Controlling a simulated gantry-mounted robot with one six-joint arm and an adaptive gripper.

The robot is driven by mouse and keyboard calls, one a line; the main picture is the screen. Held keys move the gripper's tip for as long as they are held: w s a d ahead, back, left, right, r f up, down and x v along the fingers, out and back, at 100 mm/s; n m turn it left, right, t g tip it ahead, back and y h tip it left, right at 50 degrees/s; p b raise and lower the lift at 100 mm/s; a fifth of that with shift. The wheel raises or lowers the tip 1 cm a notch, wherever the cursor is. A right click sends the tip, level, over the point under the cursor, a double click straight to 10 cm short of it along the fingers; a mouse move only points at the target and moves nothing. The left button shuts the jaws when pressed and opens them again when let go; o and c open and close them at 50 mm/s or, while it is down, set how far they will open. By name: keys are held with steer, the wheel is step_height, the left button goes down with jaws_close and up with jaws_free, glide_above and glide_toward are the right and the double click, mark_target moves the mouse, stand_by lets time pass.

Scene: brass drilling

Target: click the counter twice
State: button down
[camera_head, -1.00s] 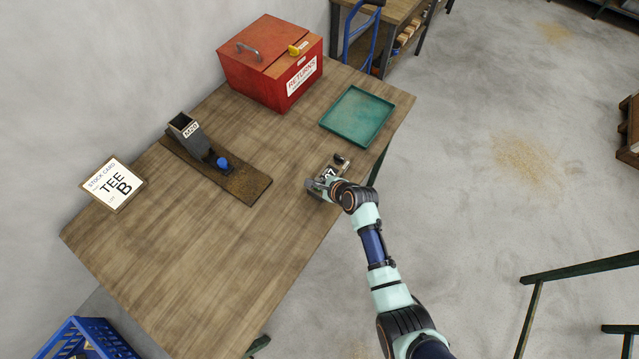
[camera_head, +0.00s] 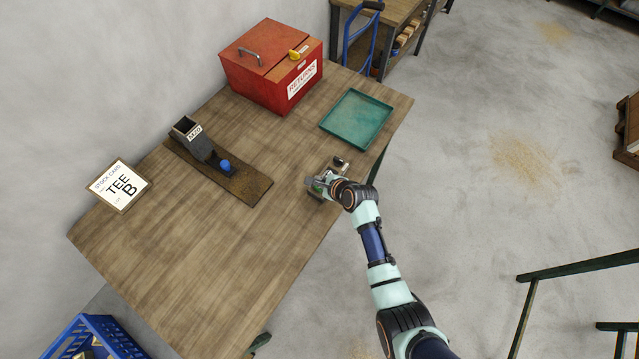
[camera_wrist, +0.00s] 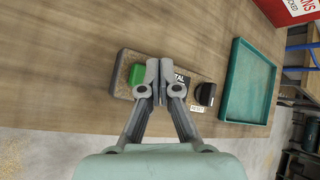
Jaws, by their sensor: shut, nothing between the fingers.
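The counter (camera_wrist: 120,86) lies on the wooden table, a flat device with a green button (camera_wrist: 136,74) at its left and a black knob (camera_wrist: 205,93) by a reset label at its right. In the head view the counter (camera_head: 338,171) is mostly behind my gripper (camera_head: 318,185). My gripper (camera_wrist: 158,72) is shut and empty, with its fingertips over the counter just right of the green button. They cover part of the button and most of the display; the number cannot be read. I cannot tell whether the fingertips touch the counter.
A green tray (camera_head: 350,139) sits beyond the counter, also in the wrist view (camera_wrist: 233,108). A red returns box (camera_head: 256,82) stands at the back. The table front is clear.

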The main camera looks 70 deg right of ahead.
steer(key=shift+r+p, duration=1.85)
steer(key=shift+r, duration=0.25)
steer(key=shift+w+r, duration=0.1)
